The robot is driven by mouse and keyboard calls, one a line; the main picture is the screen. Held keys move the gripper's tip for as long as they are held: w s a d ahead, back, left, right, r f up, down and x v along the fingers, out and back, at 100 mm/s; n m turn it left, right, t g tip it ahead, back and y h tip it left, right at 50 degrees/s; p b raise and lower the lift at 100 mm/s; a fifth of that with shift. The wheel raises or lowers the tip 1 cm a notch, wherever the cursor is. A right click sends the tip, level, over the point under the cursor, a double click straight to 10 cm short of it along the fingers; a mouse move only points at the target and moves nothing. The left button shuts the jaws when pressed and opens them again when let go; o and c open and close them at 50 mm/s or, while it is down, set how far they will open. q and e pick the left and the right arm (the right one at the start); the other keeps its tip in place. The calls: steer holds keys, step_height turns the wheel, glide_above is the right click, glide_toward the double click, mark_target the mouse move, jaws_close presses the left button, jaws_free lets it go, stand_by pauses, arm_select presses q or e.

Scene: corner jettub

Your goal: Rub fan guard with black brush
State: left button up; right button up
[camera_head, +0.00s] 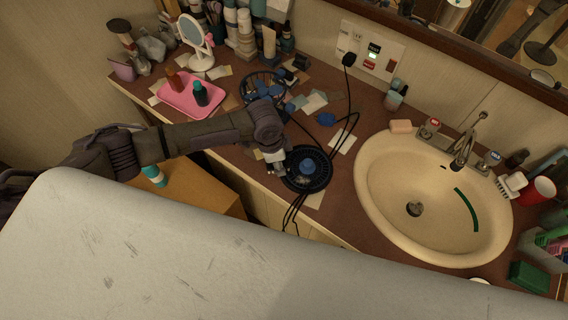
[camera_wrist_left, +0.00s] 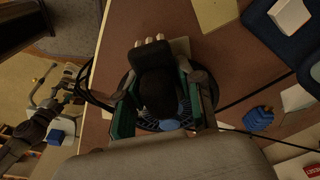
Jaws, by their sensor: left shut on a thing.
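The fan guard (camera_head: 318,182) is a round black grille with a blue middle, lying near the front edge of the brown counter. It shows partly in the left wrist view (camera_wrist_left: 148,125), behind my fingers and the brush. My left gripper (camera_head: 274,158) is at the guard's left side in the head view. In the left wrist view my left gripper (camera_wrist_left: 162,100) is shut on the black brush (camera_wrist_left: 155,85), whose dark body sits between the green-edged fingers. Whether the brush touches the guard is unclear. I cannot make out my right gripper.
A second black round grille (camera_head: 262,82) lies farther back, among blue parts and papers. A pink tray (camera_head: 192,97) with bottles is at the left, and a sink (camera_head: 385,215) at the right. Black cords (camera_head: 291,215) hang over the front edge. A grey-white surface (camera_head: 200,260) fills the foreground.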

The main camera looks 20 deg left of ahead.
arm_select(q)
steer(key=shift+d, duration=0.1)
steer(key=shift+r, duration=0.15)
step_height(320, 180, up, 6)
steer(key=p, duration=0.6)
step_height(320, 180, up, 3)
steer(key=p, duration=0.3)
stand_by(0.5)
